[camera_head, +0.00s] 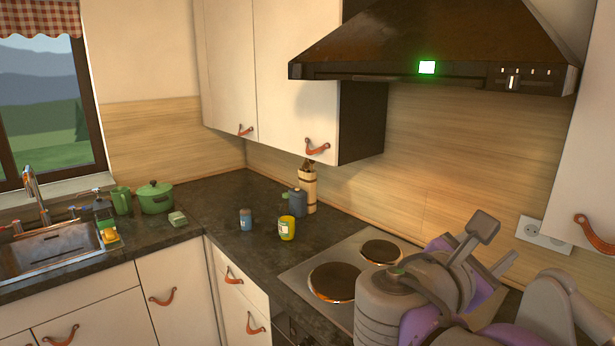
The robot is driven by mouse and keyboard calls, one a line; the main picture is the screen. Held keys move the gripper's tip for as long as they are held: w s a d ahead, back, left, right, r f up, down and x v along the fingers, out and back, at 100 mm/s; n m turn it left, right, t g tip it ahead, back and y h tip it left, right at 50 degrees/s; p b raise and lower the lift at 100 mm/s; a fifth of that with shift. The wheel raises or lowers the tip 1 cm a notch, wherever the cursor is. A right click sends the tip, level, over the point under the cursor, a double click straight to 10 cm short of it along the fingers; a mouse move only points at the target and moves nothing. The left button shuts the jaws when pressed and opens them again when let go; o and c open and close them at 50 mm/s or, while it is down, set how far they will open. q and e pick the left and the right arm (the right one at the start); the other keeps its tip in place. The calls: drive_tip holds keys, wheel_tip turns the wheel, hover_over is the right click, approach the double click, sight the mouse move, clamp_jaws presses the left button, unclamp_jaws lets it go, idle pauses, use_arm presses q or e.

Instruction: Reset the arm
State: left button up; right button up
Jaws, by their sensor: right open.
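My right arm (395,300) reaches in from the lower right, over the right part of the stove. Its gripper (493,246) is raised near the wood-panelled wall, with its two grey fingers apart and nothing between them. It is clear of the counter items. My left gripper is not in view.
The stove (305,262) with dark hotplates lies under my right arm. A yellow mug (287,228), a blue cup (245,219) and a blue-grey pitcher (298,202) stand on the dark counter (215,200). A range hood (440,45) hangs above. A green pot (155,198) stands near the sink (55,250).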

drive_tip(key=s+f+m+g+y+p, duration=0.1)
drive_tip(key=s+f+m+g+y, duration=0.25)
drive_tip(key=f, duration=0.95)
drive_tip(key=s+f+m+g+y, duration=0.1)
drive_tip(key=s+f+m+y, duration=0.25)
drive_tip(key=f+m, duration=0.65)
drive_tip(key=s+a+f+m+y, duration=0.2)
drive_tip(key=f, duration=0.4)
drive_tip(key=s+a+f+m+y+p, duration=0.1)
drive_tip(key=s+a+f+m+y, duration=0.1)
drive_tip(key=f, duration=0.4)
drive_tip(key=s+a+f+m+y, duration=0.2)
drive_tip(key=a+f+m+y, duration=0.1)
drive_tip(key=f, duration=0.3)
drive_tip(key=shift+a, duration=0.75)
drive_tip(key=shift+r, duration=0.1)
